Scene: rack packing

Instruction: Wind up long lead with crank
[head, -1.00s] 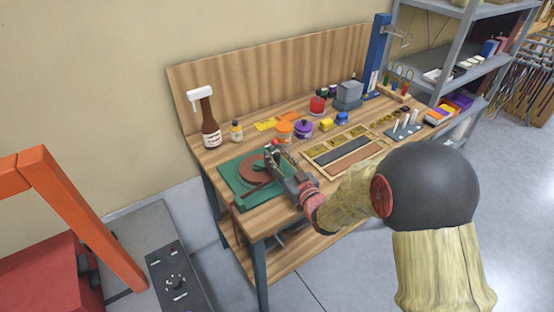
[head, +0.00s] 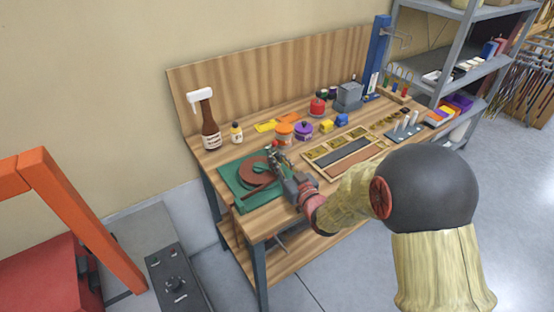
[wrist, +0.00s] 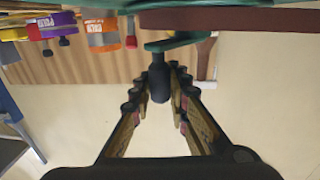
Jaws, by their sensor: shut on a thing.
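A reddish-brown reel (head: 252,173) sits on a green base (head: 233,184) at the front left of the workbench. A straight brown strip, perhaps the lead, lies across the base's front part (head: 257,190). My gripper (head: 274,154) reaches over the right side of the reel. In the wrist view, my gripper (wrist: 160,85) is shut on the dark upright crank handle (wrist: 158,72), with a finger on each side. The handle joins a green crank arm (wrist: 180,41). In the head view my gripper hides the handle.
A compartment tray (head: 345,150) lies to the right. A grey shelf rack (head: 470,60) stands beyond the bench.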

